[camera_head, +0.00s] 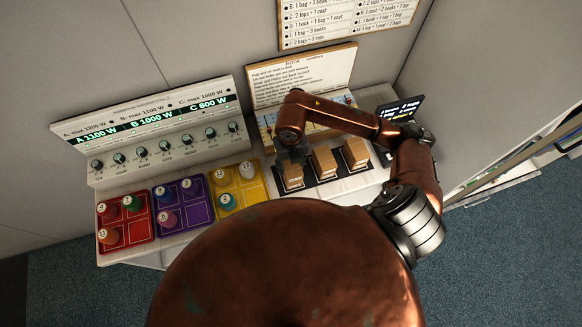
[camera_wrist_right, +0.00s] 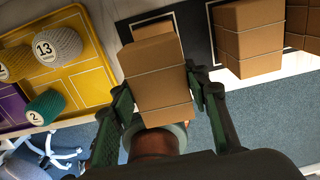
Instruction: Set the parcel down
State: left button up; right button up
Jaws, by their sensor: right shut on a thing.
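A brown cardboard parcel (camera_wrist_right: 160,85) with a thin band around it sits between the fingers of my right gripper (camera_wrist_right: 158,92). The gripper is shut on its sides. In the head view, my right gripper (camera_head: 292,153) is over the left end of the black mat (camera_head: 311,179), at the leftmost parcel (camera_head: 292,177). In the wrist view, another brown box face (camera_wrist_right: 153,28) shows just beyond the held parcel. I cannot tell whether the held parcel touches the mat or a box under it. My left gripper is not in view.
More parcels stand to the right on the mat, a middle one (camera_head: 324,162) and a right one (camera_head: 355,152). A yellow tray (camera_head: 257,191) with numbered spools is close on the left, then purple (camera_head: 182,220) and red (camera_head: 140,234) trays. A knob panel (camera_head: 160,148) stands behind them.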

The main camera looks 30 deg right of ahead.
aim_at(291, 169)
jog(key=shift+w+d+f, duration=0.1)
jog(key=shift+w+f, duration=0.2)
jog(key=shift+f, duration=0.1)
jog(key=shift+w+d+f, duration=0.1)
jog(key=shift+w+f, duration=0.05)
jog(key=shift+f, duration=1.75)
jog(key=o, duration=1.2)
jog(key=shift+o, duration=0.2)
jog(key=shift+r, duration=0.1)
notch_tip(291, 169, up, 12)
jog(key=shift+r, duration=0.1)
